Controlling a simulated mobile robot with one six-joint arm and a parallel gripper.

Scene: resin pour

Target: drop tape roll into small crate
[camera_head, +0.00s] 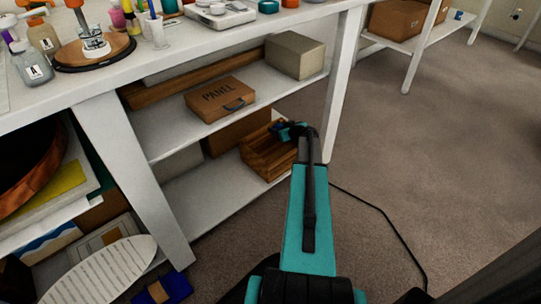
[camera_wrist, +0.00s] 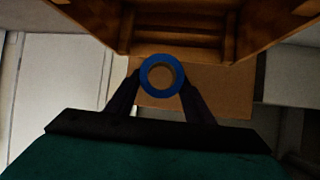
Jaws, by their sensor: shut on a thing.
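The tape roll (camera_wrist: 149,87) is a blue ring with a tan core. It sits between the two dark fingers of my gripper (camera_wrist: 160,82), which is shut on it. The small wooden crate (camera_head: 262,154) stands on the lower shelf of the workbench. The crate also fills the top of the wrist view (camera_wrist: 108,14), with the roll just below its edge in the picture. My gripper (camera_head: 296,131) is at the crate's right end in the head view. The roll cannot be made out clearly there.
A brown box (camera_head: 225,134) stands behind the crate. A white bench leg (camera_head: 343,85) is close to my arm. Carpet (camera_head: 430,140) is open at right, crossed by a black cable (camera_head: 392,225).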

